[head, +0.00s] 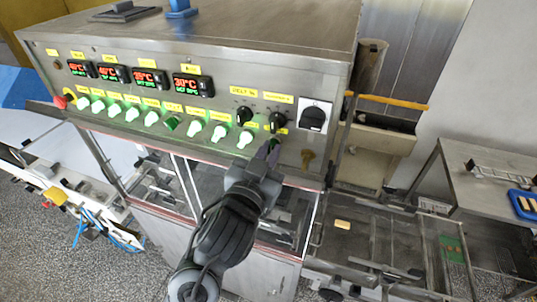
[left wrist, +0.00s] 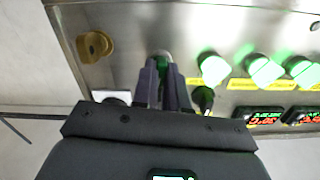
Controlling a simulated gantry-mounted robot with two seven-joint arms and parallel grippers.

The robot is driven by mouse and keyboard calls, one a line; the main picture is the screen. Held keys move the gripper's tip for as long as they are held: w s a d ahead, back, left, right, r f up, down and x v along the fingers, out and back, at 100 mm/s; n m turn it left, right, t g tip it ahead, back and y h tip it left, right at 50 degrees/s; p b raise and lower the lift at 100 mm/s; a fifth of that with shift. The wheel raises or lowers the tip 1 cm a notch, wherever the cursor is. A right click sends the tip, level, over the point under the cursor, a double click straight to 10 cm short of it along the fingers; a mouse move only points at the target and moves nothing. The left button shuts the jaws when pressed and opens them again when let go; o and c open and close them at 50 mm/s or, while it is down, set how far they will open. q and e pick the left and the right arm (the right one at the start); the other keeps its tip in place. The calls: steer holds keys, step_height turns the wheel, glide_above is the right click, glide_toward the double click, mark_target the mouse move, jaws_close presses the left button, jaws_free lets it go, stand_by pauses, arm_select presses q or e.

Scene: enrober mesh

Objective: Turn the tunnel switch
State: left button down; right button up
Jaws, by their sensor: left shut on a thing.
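A row of green-and-white switches runs along the front of the steel control panel (head: 225,80). My left gripper (head: 272,153) is at the row's right end, shut on the last switch, a green one (left wrist: 162,62) that appears darker than its neighbours. The fingers (left wrist: 163,85) sit on either side of it and hide most of it. The nearest neighbour is a lit green switch (head: 244,138), standing apart from the fingers. The small yellow labels are too blurred to read, so I cannot tell which switch is named tunnel. My right gripper is not in view.
Black knobs (head: 277,121) and a larger black rotary switch (head: 313,117) sit just above the gripper. A brass-coloured knob (head: 307,158) is to its right. Red and green displays (head: 193,85) and a red button (head: 62,101) are on the left. A steel table (head: 480,170) stands at right.

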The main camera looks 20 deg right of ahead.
arm_select(q)
steer(key=shift+m+b, duration=0.6)
steer(key=shift+m, duration=1.3)
steer(key=c, duration=1.2)
jaws_free()
steer(key=shift+o, duration=0.2)
steer(key=b+v, duration=0.2)
steer(key=v, duration=0.8)
steer(key=shift+s+a, duration=0.25)
steer(key=shift+s, duration=0.05)
